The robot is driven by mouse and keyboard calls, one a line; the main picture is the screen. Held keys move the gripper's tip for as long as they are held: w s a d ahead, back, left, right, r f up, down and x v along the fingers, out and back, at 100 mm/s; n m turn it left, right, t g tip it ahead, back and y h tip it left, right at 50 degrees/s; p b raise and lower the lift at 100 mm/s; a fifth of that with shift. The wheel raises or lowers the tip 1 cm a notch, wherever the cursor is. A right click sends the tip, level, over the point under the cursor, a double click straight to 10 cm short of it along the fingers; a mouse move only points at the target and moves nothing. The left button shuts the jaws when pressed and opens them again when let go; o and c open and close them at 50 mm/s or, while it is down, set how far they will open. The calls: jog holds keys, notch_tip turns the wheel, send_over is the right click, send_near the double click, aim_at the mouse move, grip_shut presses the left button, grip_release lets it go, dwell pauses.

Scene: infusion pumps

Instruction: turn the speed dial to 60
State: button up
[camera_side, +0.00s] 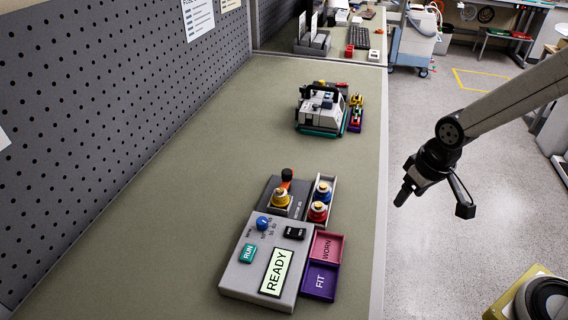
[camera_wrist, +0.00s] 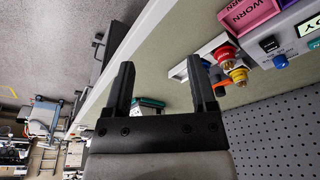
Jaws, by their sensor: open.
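The speed dial is a round blue knob (camera_side: 263,223) on top of a light grey control box (camera_side: 240,277), at its far left corner. Small markings lie around the dial, but its setting is too small to read. The box has a lit READY display (camera_side: 276,271), a green RUN button (camera_side: 248,253) and a black switch (camera_side: 294,233). In the wrist view the dial (camera_wrist: 269,44) shows at upper right, beyond my fingers. My gripper (camera_side: 433,203) is open and empty, in the air right of the bench edge, apart from the box. It also shows in the wrist view (camera_wrist: 161,68).
Pink WORN (camera_side: 327,246) and purple FIT (camera_side: 320,281) trays adjoin the box. Behind it stand a yellow-topped piece (camera_side: 281,197) and a narrow tray with blue (camera_side: 323,191) and red (camera_side: 318,211) pieces. A white machine (camera_side: 320,108) stands farther back. A pegboard (camera_side: 130,100) borders the left.

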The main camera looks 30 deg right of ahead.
jog(key=w+a, duration=0.6)
jog(key=w, duration=0.2)
jog(key=m+g, duration=0.2)
send_over(262, 220)
jog(key=shift+d+f, duration=0.45)
jog(key=shift+f, duration=0.2)
jog(key=shift+a+f, duration=0.1)
jog(key=shift+a, duration=0.35)
jog(key=shift+f, duration=0.1)
jog(key=shift+w+f, duration=0.1)
jog(key=shift+f, duration=3.7)
grip_shut()
